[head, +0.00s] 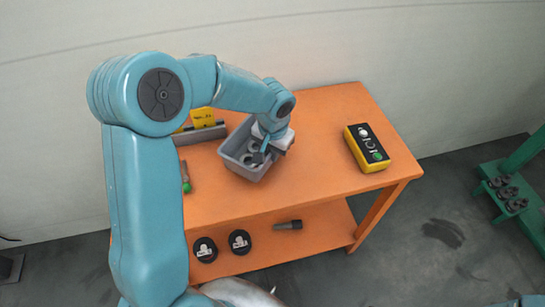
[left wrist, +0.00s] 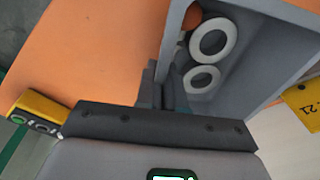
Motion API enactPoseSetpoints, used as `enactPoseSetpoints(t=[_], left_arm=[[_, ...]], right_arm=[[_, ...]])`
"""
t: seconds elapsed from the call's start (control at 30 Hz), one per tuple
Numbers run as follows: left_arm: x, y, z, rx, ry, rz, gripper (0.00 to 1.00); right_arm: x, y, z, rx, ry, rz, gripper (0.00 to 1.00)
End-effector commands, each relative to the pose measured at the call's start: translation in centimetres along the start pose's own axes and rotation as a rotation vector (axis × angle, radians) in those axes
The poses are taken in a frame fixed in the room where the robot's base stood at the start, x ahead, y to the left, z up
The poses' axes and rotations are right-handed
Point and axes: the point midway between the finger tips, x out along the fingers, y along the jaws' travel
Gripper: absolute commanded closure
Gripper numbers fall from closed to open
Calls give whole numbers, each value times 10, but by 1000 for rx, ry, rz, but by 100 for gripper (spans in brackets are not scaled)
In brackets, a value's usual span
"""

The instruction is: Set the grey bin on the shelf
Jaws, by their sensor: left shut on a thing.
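The grey bin (head: 233,169) is at the orange bench's top (head: 310,125), left of its middle; whether it rests there or is slightly lifted I cannot tell. It holds pale rings, which also show in the left wrist view (left wrist: 209,38), with an orange round thing beside them. My left gripper (head: 262,152) is shut on the bin's right wall; in the left wrist view the fingers (left wrist: 165,92) pinch that wall (left wrist: 174,40). The bench's lower shelf (head: 315,235) is orange and partly hidden by my left arm. My right gripper is not in view.
A yellow and black button box (head: 367,148) stands on the bench's right. A grey holder with yellow cards (head: 203,117) and a green-tipped tool (head: 186,178) are left of the bin. Two black discs (head: 239,242) and a dark cylinder (head: 288,225) lie on the lower shelf.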

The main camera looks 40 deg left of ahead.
Motion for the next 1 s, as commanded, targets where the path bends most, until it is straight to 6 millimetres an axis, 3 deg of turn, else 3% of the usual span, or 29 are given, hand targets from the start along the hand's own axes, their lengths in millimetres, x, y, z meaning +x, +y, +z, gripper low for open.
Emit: enactPoseSetpoints(t=[0.2,0.57,0.67,0.7,1.0], left_arm=[[24,1,2,0,1,0,100],[28,2,2,0,3,-1,100],[28,2,3,0,0,0,70],[28,2,3,0,0,0,67],[25,2,2,0,0,0,67]], right_arm=[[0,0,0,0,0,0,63],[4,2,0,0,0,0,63],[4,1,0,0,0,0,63],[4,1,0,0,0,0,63],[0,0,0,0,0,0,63]])
